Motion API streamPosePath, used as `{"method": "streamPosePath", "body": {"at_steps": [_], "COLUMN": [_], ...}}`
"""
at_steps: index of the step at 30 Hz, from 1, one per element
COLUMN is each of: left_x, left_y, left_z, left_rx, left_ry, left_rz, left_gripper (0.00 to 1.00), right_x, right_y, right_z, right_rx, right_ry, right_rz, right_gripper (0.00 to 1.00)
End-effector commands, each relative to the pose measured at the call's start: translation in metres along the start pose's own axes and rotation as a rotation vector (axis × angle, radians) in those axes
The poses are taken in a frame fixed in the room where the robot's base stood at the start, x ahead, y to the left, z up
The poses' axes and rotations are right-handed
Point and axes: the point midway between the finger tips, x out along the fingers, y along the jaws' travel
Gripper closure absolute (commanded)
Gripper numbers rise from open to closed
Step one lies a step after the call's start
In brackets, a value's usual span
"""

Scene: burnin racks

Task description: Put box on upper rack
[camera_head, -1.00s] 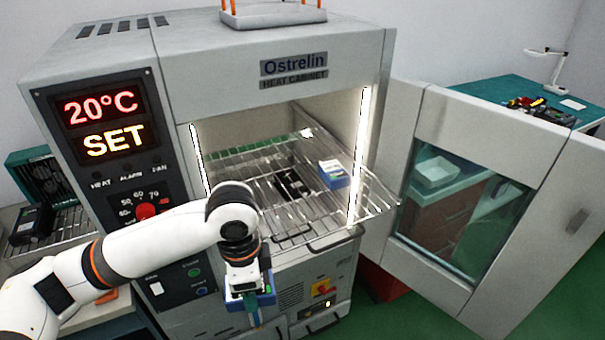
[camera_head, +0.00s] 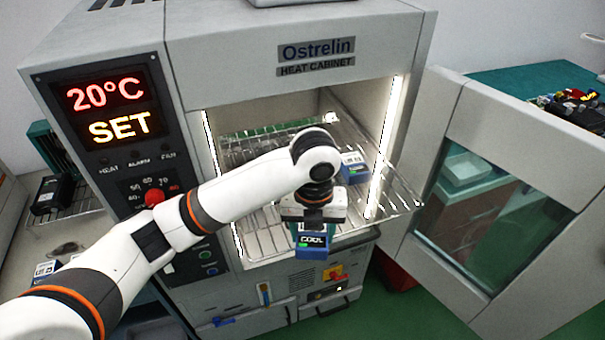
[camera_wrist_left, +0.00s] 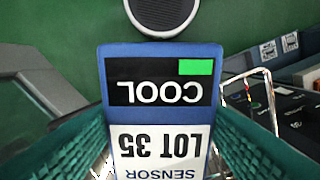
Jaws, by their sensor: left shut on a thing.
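A blue box (camera_head: 313,243) with a dark "COOL" display hangs from my left gripper (camera_head: 313,222), which is shut on it in front of the open heat cabinet. In the left wrist view the box (camera_wrist_left: 160,110) shows its "COOL" screen, a green patch and a "LOT 35 SENSOR" label between the two teal fingers. The upper rack (camera_head: 398,199) is a wire shelf slid partly out of the cabinet. A second blue and white box (camera_head: 353,165) stands on its right side. My left arm hides the middle of the rack. My right gripper is not in view.
The cabinet (camera_head: 300,92) has its glass door (camera_head: 490,205) swung open to the right. Lit posts edge the opening. A control panel (camera_head: 112,120) reads "20°C SET". The rack's front right part looks clear.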

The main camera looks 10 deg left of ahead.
Motion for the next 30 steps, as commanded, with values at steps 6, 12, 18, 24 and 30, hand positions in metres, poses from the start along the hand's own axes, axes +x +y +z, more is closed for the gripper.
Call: {"method": "streamPosePath", "body": {"at_steps": [6, 12, 18, 24, 30], "left_x": [-0.005, -0.006, -0.003, -0.002, 0.021], "left_y": [-0.024, -0.043, -0.056, -0.061, -0.062], "left_z": [-0.054, -0.104, -0.137, -0.149, -0.150], "left_rx": [-0.011, -0.011, -0.006, -0.004, -0.005], "left_ry": [-0.002, -0.001, 0.001, 0.002, -0.003], "left_rz": [-0.003, -0.002, 0.000, 0.000, -0.002], "left_gripper": [0.71, 0.71, 0.71, 0.71, 0.71], "right_x": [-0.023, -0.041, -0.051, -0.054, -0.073], "right_y": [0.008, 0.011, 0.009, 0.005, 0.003], "right_z": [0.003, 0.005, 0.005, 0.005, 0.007], "right_rx": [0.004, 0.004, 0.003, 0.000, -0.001], "right_ry": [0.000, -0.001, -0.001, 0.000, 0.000], "right_rz": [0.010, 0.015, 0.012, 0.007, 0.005], "right_gripper": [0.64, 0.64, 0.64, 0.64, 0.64]}}
